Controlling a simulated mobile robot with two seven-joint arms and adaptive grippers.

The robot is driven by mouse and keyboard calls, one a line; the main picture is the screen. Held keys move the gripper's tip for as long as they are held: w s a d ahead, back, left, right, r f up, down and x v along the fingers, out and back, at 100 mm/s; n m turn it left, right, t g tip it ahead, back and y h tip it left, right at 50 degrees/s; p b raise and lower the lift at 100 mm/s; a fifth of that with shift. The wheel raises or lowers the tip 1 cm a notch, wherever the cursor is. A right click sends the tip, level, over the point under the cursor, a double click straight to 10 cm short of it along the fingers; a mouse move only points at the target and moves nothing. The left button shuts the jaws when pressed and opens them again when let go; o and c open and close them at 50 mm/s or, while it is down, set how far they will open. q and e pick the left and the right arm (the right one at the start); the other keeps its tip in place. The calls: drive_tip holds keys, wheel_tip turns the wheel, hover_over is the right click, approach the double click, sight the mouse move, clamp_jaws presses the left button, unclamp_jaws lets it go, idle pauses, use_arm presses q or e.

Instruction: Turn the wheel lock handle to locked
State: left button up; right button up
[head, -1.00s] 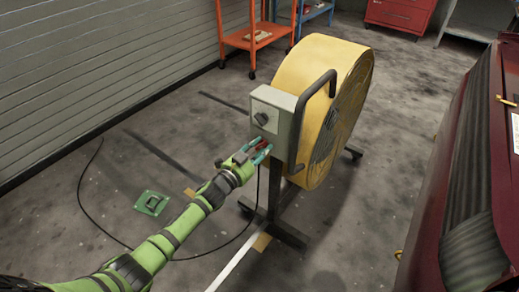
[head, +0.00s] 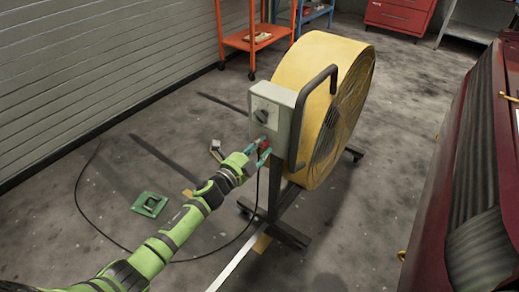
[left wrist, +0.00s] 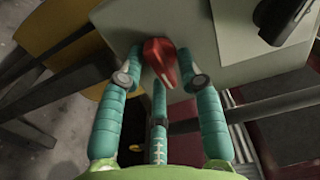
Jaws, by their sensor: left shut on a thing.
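The grey-white control box (head: 285,104) sits on a dark stand in front of the yellow drum fan, with a dark knob (head: 261,116) on its face. The red handle (left wrist: 158,58) is low on the box's face. In the head view only a little red shows, between the fingers. My left gripper (head: 260,150) reaches it from the lower left and is shut on it. In the left wrist view, the teal fingers (left wrist: 160,65) sit on both sides of the red handle, which lies slanted. My right gripper is not in view.
The yellow drum fan (head: 312,80) has a dark bar beside the box and a wheeled base. A black cable (head: 85,205) loops over the floor near a green plate (head: 149,204). An orange cart (head: 257,42) stands behind. A dark red car (head: 430,190) is at right.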

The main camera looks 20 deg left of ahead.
use_arm(q)
drive_tip(key=shift+m, duration=0.4)
drive_tip(key=o, duration=0.8)
drive_tip(key=shift+o, duration=0.2)
drive_tip(key=v, duration=1.2)
